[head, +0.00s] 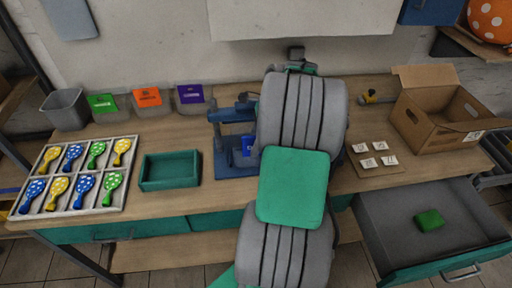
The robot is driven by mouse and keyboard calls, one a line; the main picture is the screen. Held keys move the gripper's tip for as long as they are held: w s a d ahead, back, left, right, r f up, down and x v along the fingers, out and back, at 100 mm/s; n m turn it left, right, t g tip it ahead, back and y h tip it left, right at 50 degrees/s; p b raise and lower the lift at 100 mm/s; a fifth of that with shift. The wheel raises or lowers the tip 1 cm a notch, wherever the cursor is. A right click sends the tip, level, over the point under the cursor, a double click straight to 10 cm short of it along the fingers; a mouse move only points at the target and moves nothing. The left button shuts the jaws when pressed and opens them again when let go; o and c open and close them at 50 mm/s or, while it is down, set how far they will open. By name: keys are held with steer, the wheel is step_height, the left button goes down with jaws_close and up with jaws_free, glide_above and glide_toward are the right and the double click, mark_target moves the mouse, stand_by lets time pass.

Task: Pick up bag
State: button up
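A small green item (429,220), perhaps the bag, lies in the open drawer (385,235) at the lower right. Its shape is soft-edged and it sits alone on the grey drawer floor. My arm rises through the middle of the head view, with grey ribbed links and a green joint cover. My gripper's fingers are not visible; the far end of the arm is hidden behind its own links. I cannot tell whether it holds anything.
A blue press (225,150) stands beside my arm. The drawer juts out front right.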

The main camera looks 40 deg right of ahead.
jaws_close()
stand_by(0.3)
stand_by(1.1)
